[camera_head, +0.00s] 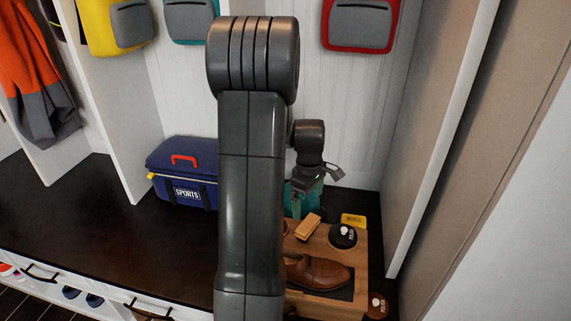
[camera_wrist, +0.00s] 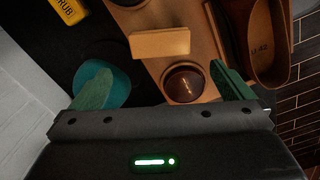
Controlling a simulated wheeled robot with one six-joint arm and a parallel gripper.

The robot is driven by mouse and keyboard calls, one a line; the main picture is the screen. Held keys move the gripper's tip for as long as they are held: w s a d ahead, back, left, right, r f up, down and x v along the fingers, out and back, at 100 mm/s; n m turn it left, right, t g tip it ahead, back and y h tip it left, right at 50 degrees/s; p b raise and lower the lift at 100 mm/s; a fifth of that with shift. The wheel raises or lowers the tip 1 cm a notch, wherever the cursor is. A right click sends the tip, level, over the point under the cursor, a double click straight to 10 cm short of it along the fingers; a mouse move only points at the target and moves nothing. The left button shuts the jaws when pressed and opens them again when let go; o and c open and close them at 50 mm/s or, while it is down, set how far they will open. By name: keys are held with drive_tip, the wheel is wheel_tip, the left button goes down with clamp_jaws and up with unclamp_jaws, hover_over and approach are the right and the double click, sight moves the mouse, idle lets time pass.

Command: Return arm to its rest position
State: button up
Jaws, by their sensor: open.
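My arm stretches up and forward across the middle of the head view, over the bench. My gripper (camera_head: 303,190) hangs at its far end, above the back left part of a wooden shoe-care board. In the wrist view my gripper (camera_wrist: 163,85) shows two green fingers spread wide apart, with nothing held between them. A round brown knob or lid (camera_wrist: 185,82) and a tan wooden block or brush (camera_wrist: 160,42) show below and beyond the fingers. A teal round object (camera_wrist: 100,75) is partly hidden by the left finger.
The wooden board (camera_head: 361,262) bears a brown shoe (camera_head: 318,273), a tan brush (camera_head: 308,227) and a black-lidded tin (camera_head: 343,236). A yellow item (camera_head: 353,220) lies behind. A blue sports bag (camera_head: 185,172) stands left. White partitions flank the bench; its left front is clear.

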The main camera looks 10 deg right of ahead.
sight(308, 223)
drive_tip(key=shift+s+d+f+b, duration=0.1)
drive_tip(key=shift+f+b, duration=0.25)
drive_tip(key=shift+f, duration=1.75)
drive_tip(key=shift+d+f+b, duration=0.1)
drive_tip(key=shift+f+b, duration=0.2)
drive_tip(key=shift+f, duration=1.75)
